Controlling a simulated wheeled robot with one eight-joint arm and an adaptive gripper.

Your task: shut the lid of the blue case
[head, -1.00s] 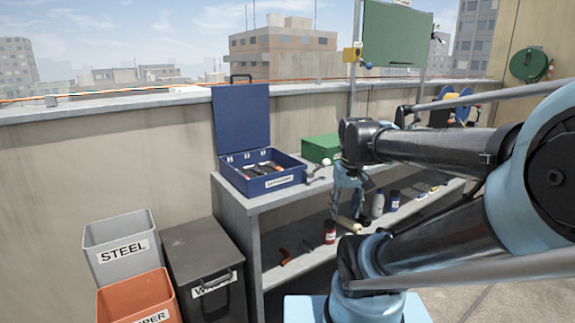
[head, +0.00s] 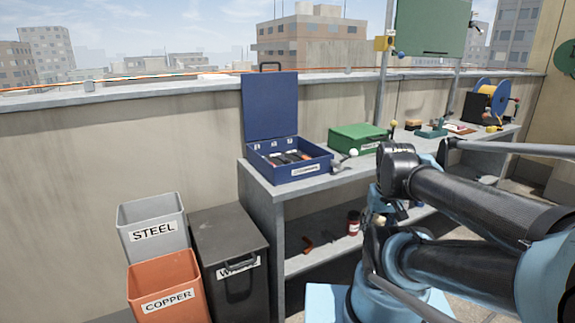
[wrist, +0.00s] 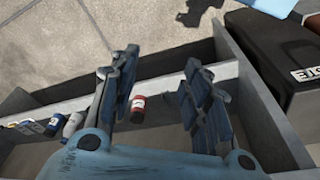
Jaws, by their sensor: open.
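The blue case (head: 305,171) sits on the near end of the grey workbench in the head view, with a white label on its front. Its lid (head: 270,108) stands upright, with a dark handle at the top edge, and dark tools lie inside. My gripper (wrist: 160,85) shows in the wrist view with its two blue fingers wide apart and nothing between them. In the head view it is mostly hidden behind my own arm, to the right of the case and in front of the bench. It is apart from the case and lid. The case is not in the wrist view.
A green case (head: 357,138) stands right of the blue one. A red can (head: 353,222) is on the lower shelf and also shows in the wrist view (wrist: 138,108). Steel (head: 153,232), copper (head: 167,299) and dark waste (head: 230,262) bins stand left of the bench.

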